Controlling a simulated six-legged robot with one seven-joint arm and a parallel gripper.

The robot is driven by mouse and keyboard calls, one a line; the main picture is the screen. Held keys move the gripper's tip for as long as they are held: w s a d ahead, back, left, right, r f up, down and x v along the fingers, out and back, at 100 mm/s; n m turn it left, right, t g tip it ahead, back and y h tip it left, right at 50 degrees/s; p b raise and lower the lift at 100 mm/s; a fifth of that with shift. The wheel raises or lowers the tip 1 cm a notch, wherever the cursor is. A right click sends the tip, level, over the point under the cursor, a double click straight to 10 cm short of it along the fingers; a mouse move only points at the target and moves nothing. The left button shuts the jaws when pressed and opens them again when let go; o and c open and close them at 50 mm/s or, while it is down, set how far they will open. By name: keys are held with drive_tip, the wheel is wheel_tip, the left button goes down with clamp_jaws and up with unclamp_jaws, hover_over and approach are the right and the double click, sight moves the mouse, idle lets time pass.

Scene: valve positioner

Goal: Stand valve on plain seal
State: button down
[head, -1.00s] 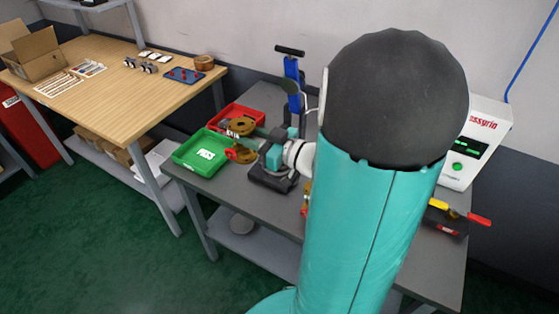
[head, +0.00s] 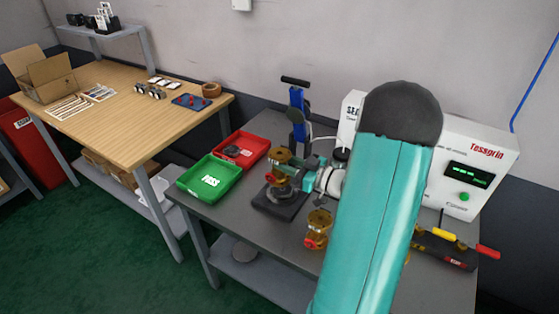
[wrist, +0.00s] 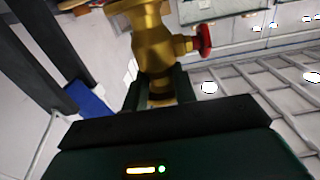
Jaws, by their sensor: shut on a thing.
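My gripper (head: 297,179) is shut on a brass valve (head: 281,162) with a red handle. In the wrist view the valve (wrist: 155,40) stands between the two dark fingers, with its red handle (wrist: 203,40) to the right. In the head view the valve is over or at a black block (head: 279,205) on the grey bench. I cannot tell whether the valve's lower end touches it. I cannot make out a plain seal; it may be hidden by the valve and gripper. A second brass valve (head: 318,222) with an orange-red part stands on the bench nearer the front.
A green PASS tray (head: 209,180) and a red tray (head: 252,143) holding a dark item lie to the left. A blue upright clamp (head: 297,115) stands behind. A white Tessgrin box (head: 470,165) and tools (head: 445,248) are at the right. My arm hides the bench's middle.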

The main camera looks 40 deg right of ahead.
sight(289, 179)
drive_tip(key=shift+w+d+f, duration=0.25)
drive_tip(key=shift+d+f, duration=0.5)
drive_tip(key=shift+f, duration=0.15)
drive_tip(key=shift+a+f, duration=0.1)
drive_tip(key=shift+f, duration=1.3)
drive_tip(key=shift+f, duration=0.1)
drive_tip(key=c, duration=1.1)
unclamp_jaws()
drive_tip(key=shift+f, duration=0.15)
drive_tip(key=shift+s+r, duration=0.15)
drive_tip(key=shift+r, duration=0.05)
drive_tip(key=v, duration=1.1)
drive_tip(key=shift+s, duration=0.4)
drive_tip(key=shift+s, duration=0.1)
